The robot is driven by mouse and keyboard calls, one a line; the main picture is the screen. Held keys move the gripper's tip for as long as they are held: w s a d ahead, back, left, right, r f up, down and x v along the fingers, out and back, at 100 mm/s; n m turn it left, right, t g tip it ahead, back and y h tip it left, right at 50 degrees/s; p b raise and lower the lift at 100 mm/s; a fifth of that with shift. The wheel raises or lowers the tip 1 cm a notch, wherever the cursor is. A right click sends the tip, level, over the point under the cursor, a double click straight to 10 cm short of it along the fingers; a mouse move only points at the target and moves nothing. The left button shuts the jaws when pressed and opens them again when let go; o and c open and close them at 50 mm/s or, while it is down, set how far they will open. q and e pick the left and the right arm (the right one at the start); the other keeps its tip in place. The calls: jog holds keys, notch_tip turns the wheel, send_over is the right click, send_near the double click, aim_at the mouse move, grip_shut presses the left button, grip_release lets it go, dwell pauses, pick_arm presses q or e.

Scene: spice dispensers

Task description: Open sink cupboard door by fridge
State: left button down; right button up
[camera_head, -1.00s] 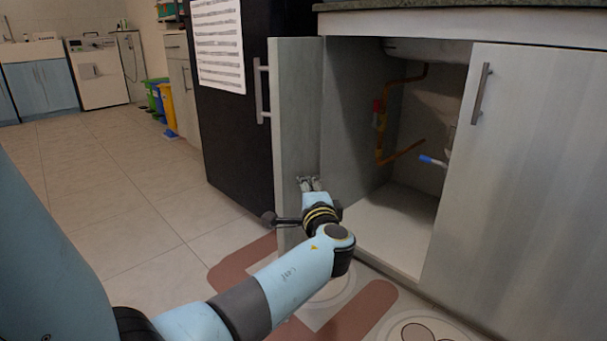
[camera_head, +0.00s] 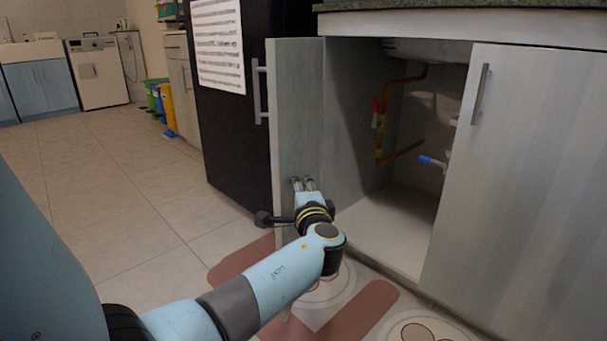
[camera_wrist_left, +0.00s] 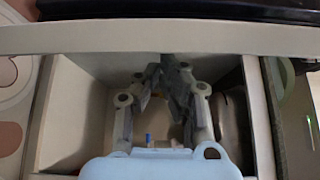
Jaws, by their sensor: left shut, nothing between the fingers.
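The sink cupboard door by the fridge (camera_head: 297,110) stands swung wide open, its inner face toward the cupboard. Its bar handle (camera_head: 260,90) is on the far side, facing the fridge. My left gripper (camera_head: 303,182) is shut and empty, low against or very close to the door's inner face; I cannot tell if it touches. In the left wrist view the shut fingers (camera_wrist_left: 170,85) show in front of the pale cupboard parts. The open cupboard (camera_head: 395,215) shows a bare floor, orange pipes (camera_head: 380,130) and a blue-handled valve (camera_head: 432,161). My right gripper is not in view.
The black fridge (camera_head: 225,130) with a paper sheet (camera_head: 217,45) stands just left of the door. The right cupboard door (camera_head: 520,180) is shut. A patterned mat (camera_head: 375,305) lies on the floor in front. Tiled floor (camera_head: 120,190) is clear at left.

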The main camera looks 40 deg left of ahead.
aim_at(279, 183)
pick_arm(q)
jog(key=shift+s+a, duration=0.3)
jog(key=shift+a, duration=0.35)
jog(key=shift+s+a, duration=0.25)
jog(key=shift+a, duration=0.4)
jog(key=shift+s+a, duration=0.2)
jog(key=shift+a, duration=0.35)
jog(key=shift+s+a, duration=0.15)
jog(key=shift+a, duration=0.45)
jog(key=shift+s+a, duration=0.15)
jog(key=shift+a, duration=0.35)
jog(key=shift+s+a, duration=0.15)
jog(key=shift+a, duration=0.45)
